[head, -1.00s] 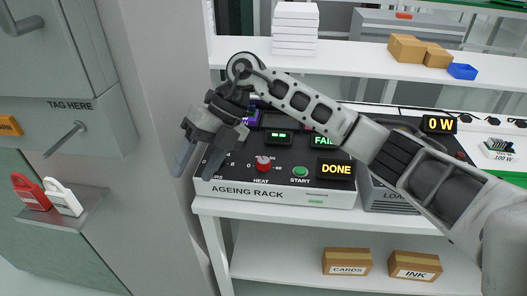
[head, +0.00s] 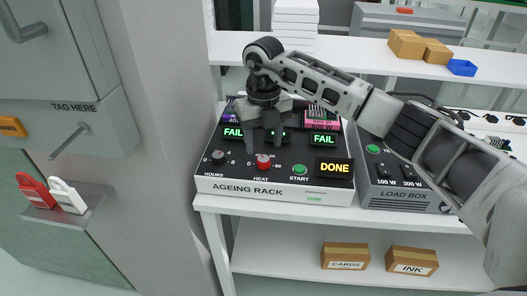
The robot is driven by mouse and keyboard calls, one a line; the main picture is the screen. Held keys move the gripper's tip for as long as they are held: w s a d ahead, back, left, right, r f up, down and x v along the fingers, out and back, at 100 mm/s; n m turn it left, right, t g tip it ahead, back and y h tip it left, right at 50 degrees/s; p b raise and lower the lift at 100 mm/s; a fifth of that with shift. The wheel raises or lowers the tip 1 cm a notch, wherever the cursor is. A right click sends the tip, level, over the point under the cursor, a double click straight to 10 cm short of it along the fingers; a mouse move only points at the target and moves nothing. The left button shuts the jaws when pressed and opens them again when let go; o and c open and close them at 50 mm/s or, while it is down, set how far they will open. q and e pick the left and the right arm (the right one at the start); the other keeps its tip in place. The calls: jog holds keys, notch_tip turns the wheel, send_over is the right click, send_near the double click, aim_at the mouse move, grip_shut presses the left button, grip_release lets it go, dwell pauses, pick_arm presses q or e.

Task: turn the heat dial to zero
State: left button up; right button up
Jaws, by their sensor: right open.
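The heat dial (head: 263,161) is a small red knob marked HEAT on the sloped black top of the ageing rack (head: 230,188). A white mark shows on it, but which number it points at is too small to tell. My right gripper (head: 263,146) is open and points down above and just behind the dial, with its fingers spread and nothing between them. I cannot tell whether a finger touches the panel. The gripper hides part of the middle display. My left gripper is not in view.
A DONE sign (head: 334,168) and FAIL displays light the rack. The load box (head: 396,185) stands to the right. A grey wall borders the left.

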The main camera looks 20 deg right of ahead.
aim_at(263, 159)
jog(key=shift+f, duration=2.3)
jog(key=c, duration=1)
